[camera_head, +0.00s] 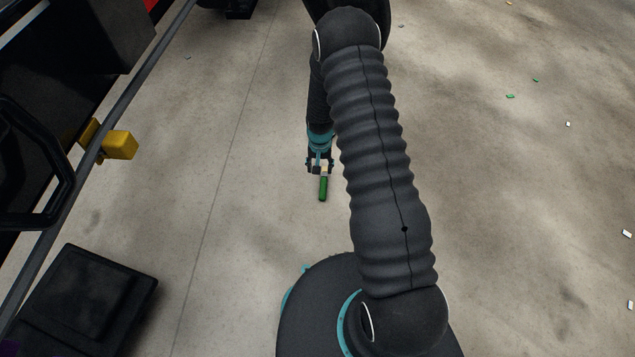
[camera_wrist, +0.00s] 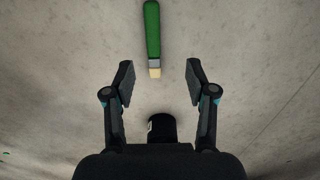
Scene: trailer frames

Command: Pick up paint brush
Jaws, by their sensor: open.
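The paint brush lies on the concrete floor. In the head view its green handle (camera_head: 323,188) points toward the bottom of the picture, and my gripper (camera_head: 319,166) is over its other end, hiding part of it. In the wrist view the paint brush (camera_wrist: 152,38) has its green handle at the top and its pale bristle end downward, between the lines of my fingers. I cannot tell the exact height of the fingers above the floor.
A black box-like object (camera_head: 85,300) stands at the lower left. A yellow block (camera_head: 119,145) sits by a dark rail (camera_head: 93,150) at the left. Small scraps, such as a green one (camera_head: 510,97), lie on the right. The floor around the brush is clear.

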